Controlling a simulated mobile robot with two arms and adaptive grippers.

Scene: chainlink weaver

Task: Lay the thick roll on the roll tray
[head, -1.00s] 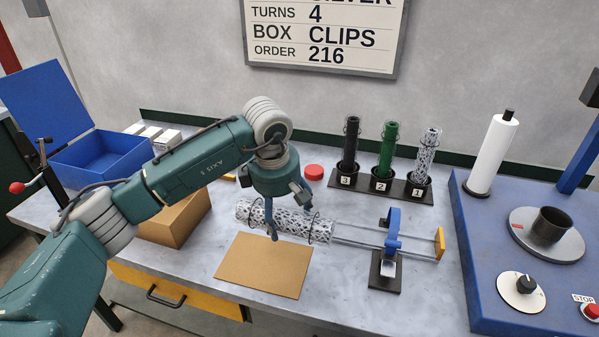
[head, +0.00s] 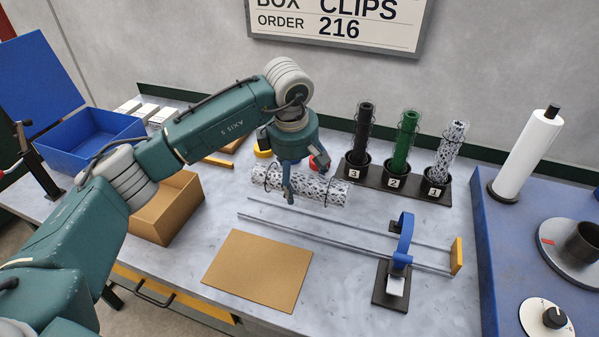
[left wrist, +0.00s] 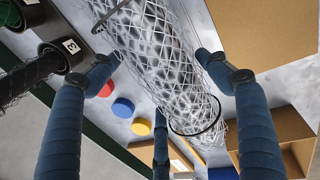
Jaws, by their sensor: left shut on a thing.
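The thick roll (head: 328,190) is a silver mesh cylinder with thin dark rings. My left gripper (head: 290,190) is shut around its middle and holds it roughly level, behind the rails and above the table. In the left wrist view the mesh roll (left wrist: 160,65) runs between my blue fingers. No thing is labelled as the roll tray; I cannot tell whether it is the flat tan board (head: 258,270) in front or something else. Two metal rails (head: 340,236) with a blue arch (head: 404,240) and a yellow end block (head: 456,256) lie empty. My right gripper is not in view.
A black rack (head: 398,182) holds black, green and silver mesh rolls right of the held roll. An open brown box (head: 165,210) and a blue bin (head: 92,135) stand left. A blue machine (head: 500,250) and a white roll (head: 528,158) are right.

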